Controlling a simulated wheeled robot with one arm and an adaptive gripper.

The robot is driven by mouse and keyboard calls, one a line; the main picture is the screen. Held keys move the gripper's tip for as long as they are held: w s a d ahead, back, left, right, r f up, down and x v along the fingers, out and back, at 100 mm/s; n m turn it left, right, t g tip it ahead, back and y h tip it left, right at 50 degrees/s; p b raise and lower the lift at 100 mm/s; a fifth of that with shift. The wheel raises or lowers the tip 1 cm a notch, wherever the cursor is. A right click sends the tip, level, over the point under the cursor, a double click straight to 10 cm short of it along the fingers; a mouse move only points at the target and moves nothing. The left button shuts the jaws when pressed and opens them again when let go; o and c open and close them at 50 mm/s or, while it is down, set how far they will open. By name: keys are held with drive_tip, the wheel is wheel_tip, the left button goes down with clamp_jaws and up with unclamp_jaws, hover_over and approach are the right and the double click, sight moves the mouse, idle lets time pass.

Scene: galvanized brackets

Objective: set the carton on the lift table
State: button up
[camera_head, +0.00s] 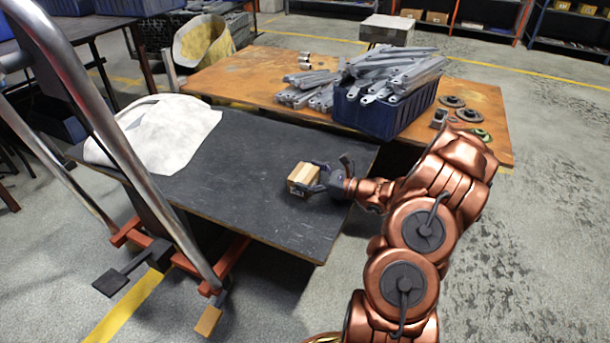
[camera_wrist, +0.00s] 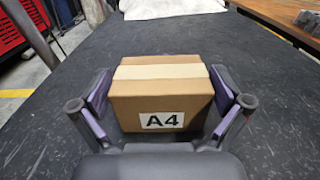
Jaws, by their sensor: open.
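The carton (camera_head: 303,178) is a small brown cardboard box with a pale tape strip. It sits on the dark top of the lift table (camera_head: 240,190), near its right side. In the wrist view the carton (camera_wrist: 163,97) stands upright and shows an "A4" label on its near face. My gripper (camera_head: 322,180) is at the carton from the right. In the wrist view my gripper (camera_wrist: 162,108) has its two fingers on either side of the carton, with a narrow gap visible at the right. The carton's underside is hidden.
A white cloth (camera_head: 165,135) lies on the table's left part. Behind stands an orange-brown table (camera_head: 245,75) with a blue bin (camera_head: 375,112) heaped with grey brackets. The lift table's metal handle (camera_head: 110,130) rises at the left. The dark top's middle is clear.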

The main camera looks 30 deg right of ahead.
drive_tip(key=p+v, duration=0.3)
drive_tip(key=v, duration=0.8)
drive_tip(key=shift+s+d+p, duration=0.15)
drive_tip(key=shift+p, duration=0.15)
drive_tip(key=a+r+n+g+y, duration=0.1)
drive_tip(key=a, duration=0.2)
drive_tip(key=w+a+r+n+g+y, duration=0.1)
drive_tip(key=a+n, duration=0.1)
drive_tip(key=a, duration=0.1)
drive_tip(key=a+r+n+g+y, duration=0.1)
drive_tip(key=a+r, duration=0.1)
drive_tip(key=shift+w+a, duration=0.3)
drive_tip(key=shift+a, duration=0.1)
drive_tip(key=s+a+r+n+g, duration=0.2)
drive_tip(key=s+a+n+g, duration=0.25)
drive_tip(key=a, duration=0.35)
drive_tip(key=s+a+r+n+g, duration=0.3)
drive_tip(key=a+n+g, duration=0.15)
drive_tip(key=a, duration=0.35)
drive_tip(key=s+a+r+n+g, duration=0.2)
drive_tip(key=s+a+n+g, duration=0.25)
drive_tip(key=a, duration=0.45)
drive_tip(key=s+d+n+g+h, duration=0.2)
drive_tip(key=s+n+h, duration=1)
drive_tip(key=s, duration=0.7)
drive_tip(key=shift+d+r+g, duration=0.35)
drive_tip(key=shift+d+r, duration=0.1)
drive_tip(key=shift+d, duration=0.2)
